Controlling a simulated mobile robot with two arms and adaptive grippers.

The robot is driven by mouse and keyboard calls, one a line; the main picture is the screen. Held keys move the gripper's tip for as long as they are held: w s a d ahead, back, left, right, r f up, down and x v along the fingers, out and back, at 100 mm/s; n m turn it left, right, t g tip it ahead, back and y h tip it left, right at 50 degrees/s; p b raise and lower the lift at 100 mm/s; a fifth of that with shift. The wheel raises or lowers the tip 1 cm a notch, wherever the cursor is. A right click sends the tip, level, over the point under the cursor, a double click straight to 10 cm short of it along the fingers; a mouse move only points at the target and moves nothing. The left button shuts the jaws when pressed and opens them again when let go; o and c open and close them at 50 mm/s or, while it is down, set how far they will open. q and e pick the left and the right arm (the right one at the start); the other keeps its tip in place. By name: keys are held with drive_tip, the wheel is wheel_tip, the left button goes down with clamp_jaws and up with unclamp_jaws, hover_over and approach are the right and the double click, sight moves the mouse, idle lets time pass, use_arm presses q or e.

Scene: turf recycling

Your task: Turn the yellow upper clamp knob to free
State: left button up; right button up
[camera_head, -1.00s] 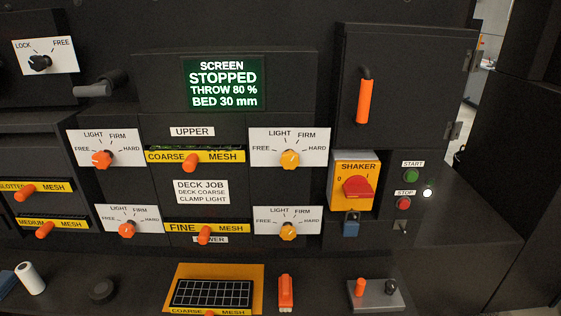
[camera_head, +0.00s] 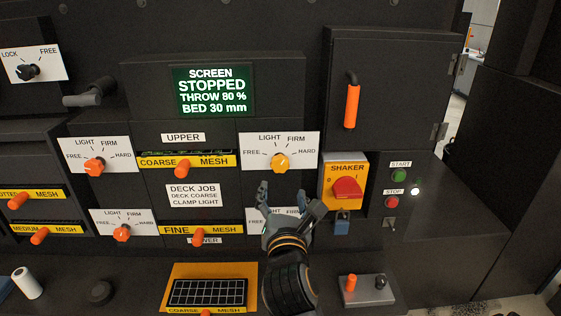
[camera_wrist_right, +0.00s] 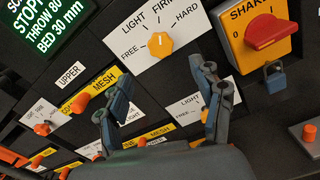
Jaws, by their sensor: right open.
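The yellow upper clamp knob (camera_head: 280,162) sits on a white dial plate (camera_head: 250,140) marked FREE, LIGHT, FIRM and HARD, right of the UPPER deck. Its small pale mark points roughly upward, but I cannot tell the exact setting. In the right wrist view the knob (camera_wrist_right: 160,44) shows whole, beyond the fingertips. My right gripper (camera_head: 290,200) is open and empty, just below the knob and apart from it. Its two fingers (camera_wrist_right: 164,84) frame the space below the dial in the wrist view. The gripper hides most of the lower yellow knob and its dial. My left gripper is not in view.
The red SHAKER switch (camera_head: 346,188) and a blue padlock (camera_head: 342,226) are close right of my gripper. An orange upper knob (camera_head: 95,166) and the COARSE MESH handle (camera_head: 182,168) stand to the left. The orange door handle (camera_head: 352,106) is above right. The screen (camera_head: 213,92) reads STOPPED.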

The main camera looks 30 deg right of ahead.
sight(281, 165)
drive_tip(key=p+x, duration=0.4)
drive_tip(key=x, duration=0.8)
drive_tip(key=shift+d+r, duration=0.1)
drive_tip(key=shift+w+d, duration=0.25)
drive_tip(key=shift+w, duration=0.2)
drive_tip(key=c, duration=1.2)
